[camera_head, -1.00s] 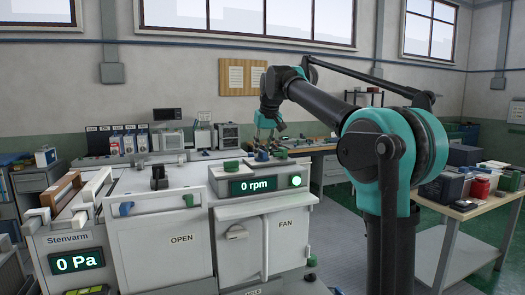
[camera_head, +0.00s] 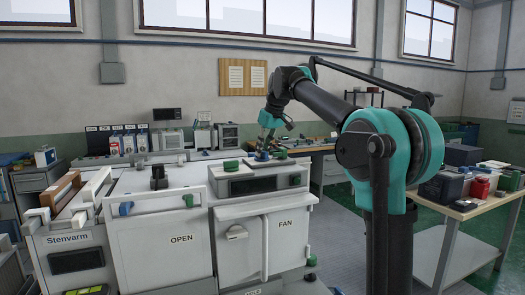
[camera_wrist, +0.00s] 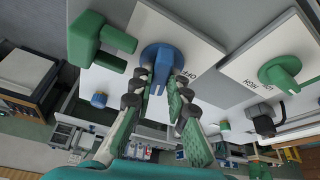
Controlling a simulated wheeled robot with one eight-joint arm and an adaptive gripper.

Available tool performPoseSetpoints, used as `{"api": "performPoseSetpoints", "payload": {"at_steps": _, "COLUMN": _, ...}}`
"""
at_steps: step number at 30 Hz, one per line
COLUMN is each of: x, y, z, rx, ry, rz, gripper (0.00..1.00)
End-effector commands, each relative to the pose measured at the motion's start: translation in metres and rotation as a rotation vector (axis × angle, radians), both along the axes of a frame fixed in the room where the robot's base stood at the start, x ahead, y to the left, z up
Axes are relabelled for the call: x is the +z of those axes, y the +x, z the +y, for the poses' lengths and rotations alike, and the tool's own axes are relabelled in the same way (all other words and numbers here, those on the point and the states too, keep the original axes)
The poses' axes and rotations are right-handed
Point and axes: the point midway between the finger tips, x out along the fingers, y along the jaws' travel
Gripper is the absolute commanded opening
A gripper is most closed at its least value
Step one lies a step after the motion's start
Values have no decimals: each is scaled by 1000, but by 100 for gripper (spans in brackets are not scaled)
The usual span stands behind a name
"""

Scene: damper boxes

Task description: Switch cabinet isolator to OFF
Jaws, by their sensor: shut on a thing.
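The isolator is a blue rotary knob (camera_wrist: 163,54) on a white plate marked OFF (camera_wrist: 190,72) in the wrist view. Its grip points down the picture, between my fingers. My gripper (camera_wrist: 160,88) is shut on this grip from both sides. In the head view my gripper (camera_head: 266,147) reaches down to the cabinet top behind the fan unit, where a bit of the blue knob (camera_head: 262,156) shows. The fan display (camera_head: 253,185) and the pressure display (camera_head: 76,260) on the cabinet are dark.
A green block handle (camera_wrist: 92,40) stands close beside the blue knob. A green knob (camera_wrist: 279,73) by a HIGH label is on the other side. The FAN door (camera_head: 290,240) and OPEN door (camera_head: 155,255) face front. A side table (camera_head: 470,210) with items stands right.

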Motion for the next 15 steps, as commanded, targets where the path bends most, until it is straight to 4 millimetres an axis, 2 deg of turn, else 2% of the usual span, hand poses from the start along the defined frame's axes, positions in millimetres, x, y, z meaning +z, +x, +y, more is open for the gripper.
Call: {"api": "performPoseSetpoints", "payload": {"at_steps": 15, "x": 0, "y": 4, "z": -2, "rx": 490, "ry": 2, "rz": 0, "gripper": 0}}
